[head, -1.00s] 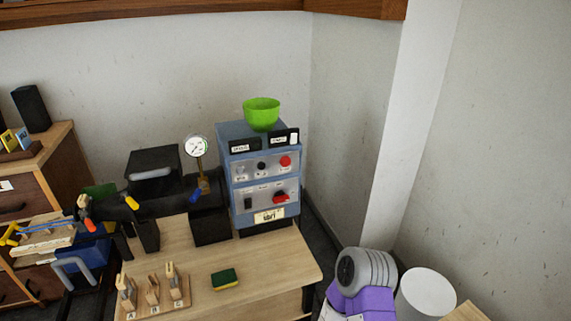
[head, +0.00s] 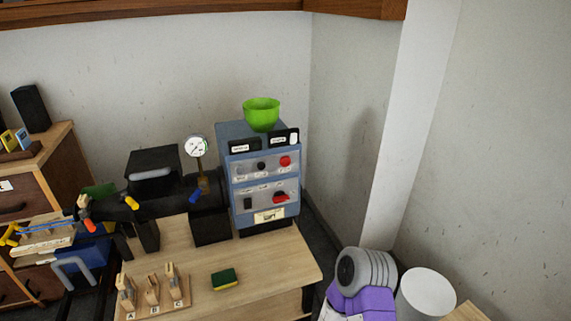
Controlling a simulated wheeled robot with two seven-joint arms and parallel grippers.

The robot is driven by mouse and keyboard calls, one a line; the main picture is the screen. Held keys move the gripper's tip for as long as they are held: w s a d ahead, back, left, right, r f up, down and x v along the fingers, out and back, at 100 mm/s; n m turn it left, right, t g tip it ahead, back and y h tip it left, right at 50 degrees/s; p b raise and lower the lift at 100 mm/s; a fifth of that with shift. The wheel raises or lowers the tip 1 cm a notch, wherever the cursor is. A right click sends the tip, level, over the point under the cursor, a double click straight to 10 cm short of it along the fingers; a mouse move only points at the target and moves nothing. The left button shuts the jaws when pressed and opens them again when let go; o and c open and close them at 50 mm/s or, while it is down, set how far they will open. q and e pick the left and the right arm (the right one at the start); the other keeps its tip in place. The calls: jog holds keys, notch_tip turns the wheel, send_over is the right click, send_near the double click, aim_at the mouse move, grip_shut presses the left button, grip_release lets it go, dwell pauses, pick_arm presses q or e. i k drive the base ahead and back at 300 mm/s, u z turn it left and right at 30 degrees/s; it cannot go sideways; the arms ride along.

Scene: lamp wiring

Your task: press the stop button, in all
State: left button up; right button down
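A blue control box (head: 229,200) stands at the right back of the wooden bench. Its upper panel has a round red button (head: 285,161) at the right, with a black knob or button (head: 261,166) to its left. The lower panel has a red switch (head: 280,197) at the right and a black switch (head: 248,203) at the left. The labels are too small to read, so I cannot tell for sure which control is the stop button. Neither of my grippers is in view. Nothing touches the box's front.
A green bowl (head: 262,113) sits on top of the box. A dial gauge (head: 196,146) and dark machine stand left of it. A sponge (head: 224,279) and a clothespin block (head: 152,300) lie in front. A purple and grey arm part (head: 364,288) shows right of the bench, near a white cylinder (head: 427,294).

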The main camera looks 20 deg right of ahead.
aim_at(284, 162)
jog(key=k, duration=0.65)
jog(key=z, duration=0.6)
jog(key=i, duration=1.9)
jog(key=u, duration=0.55)
